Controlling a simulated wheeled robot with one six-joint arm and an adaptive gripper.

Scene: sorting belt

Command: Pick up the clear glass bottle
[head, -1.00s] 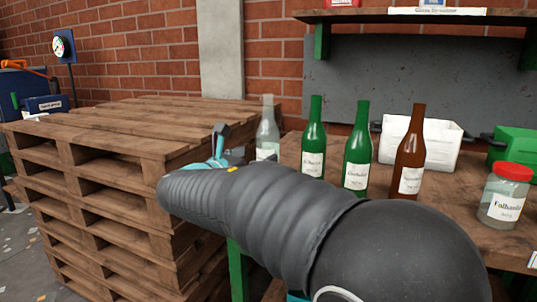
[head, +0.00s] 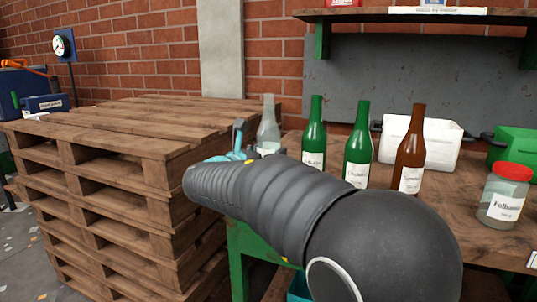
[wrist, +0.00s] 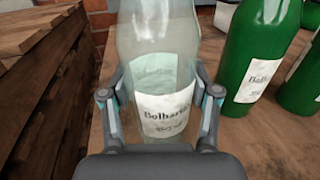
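The clear glass bottle (head: 268,124) stands upright at the left end of the wooden bench, its lower part hidden behind my arm in the head view. In the wrist view the clear bottle (wrist: 160,70) with its white label stands between the two fingers of my gripper (wrist: 160,97). The fingers are spread, one on each side of the bottle; I cannot tell whether either touches the glass. In the head view my gripper (head: 238,146) is mostly hidden by my arm.
Two green bottles (head: 314,135) and a brown bottle (head: 410,150) stand to the right on the bench. A jar with a red lid (head: 505,195) is further right. White (head: 420,145) and green crates sit behind. Stacked pallets (head: 110,150) rise close on the left.

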